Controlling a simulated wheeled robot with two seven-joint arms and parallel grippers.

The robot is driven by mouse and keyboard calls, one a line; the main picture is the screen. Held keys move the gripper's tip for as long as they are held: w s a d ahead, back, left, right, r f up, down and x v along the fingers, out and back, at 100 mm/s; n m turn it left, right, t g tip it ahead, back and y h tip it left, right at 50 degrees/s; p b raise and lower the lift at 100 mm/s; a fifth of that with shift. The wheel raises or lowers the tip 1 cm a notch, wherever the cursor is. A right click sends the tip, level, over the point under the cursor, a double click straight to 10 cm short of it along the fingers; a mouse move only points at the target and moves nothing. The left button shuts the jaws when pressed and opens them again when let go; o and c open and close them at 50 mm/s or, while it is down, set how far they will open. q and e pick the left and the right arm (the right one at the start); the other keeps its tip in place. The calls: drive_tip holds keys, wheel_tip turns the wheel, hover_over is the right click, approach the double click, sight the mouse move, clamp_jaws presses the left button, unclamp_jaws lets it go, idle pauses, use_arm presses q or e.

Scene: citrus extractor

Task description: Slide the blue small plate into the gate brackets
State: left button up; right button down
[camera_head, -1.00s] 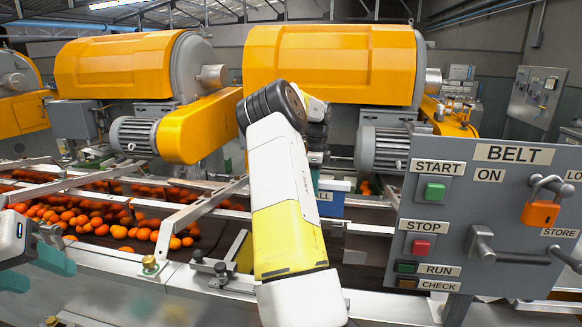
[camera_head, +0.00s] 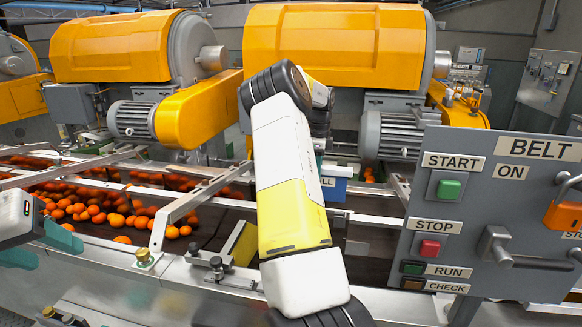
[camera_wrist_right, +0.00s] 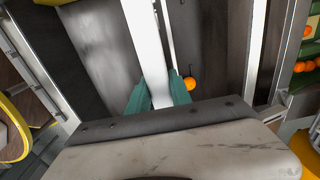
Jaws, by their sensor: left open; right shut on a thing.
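The blue small plate (camera_head: 333,190) shows in the head view just right of my right arm, upright over the conveyor, with part of a white label ending in "LL". My arm hides its left part. My right gripper (camera_wrist_right: 160,92) is shut on it; in the right wrist view its teal fingers close on a pale, narrow strip, likely the plate's top edge. My left gripper (camera_head: 45,247) is at the left edge of the head view, open and empty, with teal fingers. I cannot pick out the gate brackets for sure, nor tell whether the plate touches them.
Oranges (camera_head: 120,220) lie on the belt at left; one orange (camera_wrist_right: 190,84) is beside the right fingers. Metal rails (camera_head: 190,205) cross the conveyor. The grey BELT panel (camera_head: 465,235), with a handle and orange padlock, stands close on the right. Yellow machines (camera_head: 340,45) fill the back.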

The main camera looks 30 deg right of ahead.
drive_tip(key=shift+f, duration=2.1)
wheel_tip(320, 180, down, 12)
drive_tip(key=shift+r, duration=0.25)
idle(4.1)
drive_tip(key=c, duration=1.1)
unclamp_jaws()
wheel_tip(320, 180, up, 8)
drive_tip(key=shift+f, duration=0.15)
